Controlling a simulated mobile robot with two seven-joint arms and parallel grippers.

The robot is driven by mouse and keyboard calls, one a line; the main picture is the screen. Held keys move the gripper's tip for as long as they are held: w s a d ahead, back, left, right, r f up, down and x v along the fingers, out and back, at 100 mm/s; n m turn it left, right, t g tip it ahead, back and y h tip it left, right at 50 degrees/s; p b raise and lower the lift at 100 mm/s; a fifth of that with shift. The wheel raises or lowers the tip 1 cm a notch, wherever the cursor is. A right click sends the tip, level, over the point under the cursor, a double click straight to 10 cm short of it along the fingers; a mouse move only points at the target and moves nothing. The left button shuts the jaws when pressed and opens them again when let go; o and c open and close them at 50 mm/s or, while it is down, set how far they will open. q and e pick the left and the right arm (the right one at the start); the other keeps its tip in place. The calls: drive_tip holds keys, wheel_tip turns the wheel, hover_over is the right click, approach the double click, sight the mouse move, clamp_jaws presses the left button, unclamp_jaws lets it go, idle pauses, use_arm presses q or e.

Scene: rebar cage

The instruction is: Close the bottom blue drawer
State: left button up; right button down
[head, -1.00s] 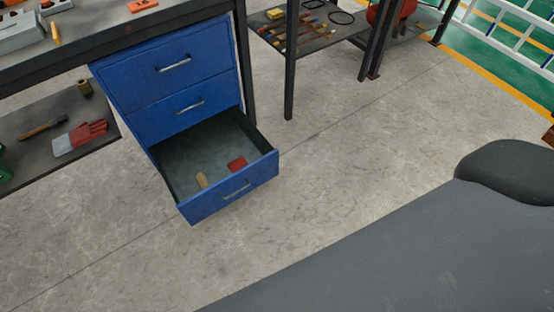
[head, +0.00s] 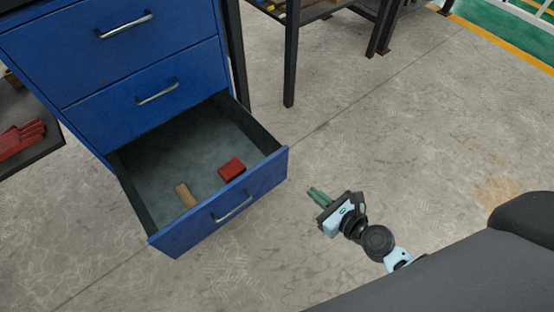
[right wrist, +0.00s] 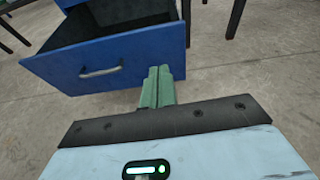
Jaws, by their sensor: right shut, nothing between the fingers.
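The bottom blue drawer (head: 222,207) is pulled open from the blue cabinet in the head view. It holds a red block (head: 231,169) and a tan block (head: 186,195). Its front and silver handle (head: 233,209) face toward me. My right gripper (head: 316,193) is shut and empty, to the right of the drawer front and apart from it in the head view. In the right wrist view, the green fingers (right wrist: 158,87) are together, in front of the right end of the drawer front (right wrist: 125,66). I cannot tell whether they touch it. My left gripper is not in view.
Two upper drawers (head: 125,55) are shut above the open one. A table leg (head: 290,60) stands behind to the right. A shelf with a red glove (head: 20,139) is at the left. The concrete floor around the drawer is clear.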

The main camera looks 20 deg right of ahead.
drive_tip(key=b, duration=0.2)
approach(275, 159)
drive_tip(key=x, duration=0.4)
drive_tip(key=shift+w+a+f, duration=0.2)
drive_tip(key=shift+w+f, duration=0.05)
drive_tip(key=shift+f, duration=0.05)
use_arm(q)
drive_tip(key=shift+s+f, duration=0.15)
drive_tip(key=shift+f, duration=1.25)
use_arm(e)
drive_tip(key=shift+w+a, duration=0.3)
drive_tip(key=shift+w, duration=0.55)
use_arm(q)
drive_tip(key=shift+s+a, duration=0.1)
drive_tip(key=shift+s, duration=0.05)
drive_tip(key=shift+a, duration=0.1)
use_arm(e)
drive_tip(key=shift+w, duration=0.1)
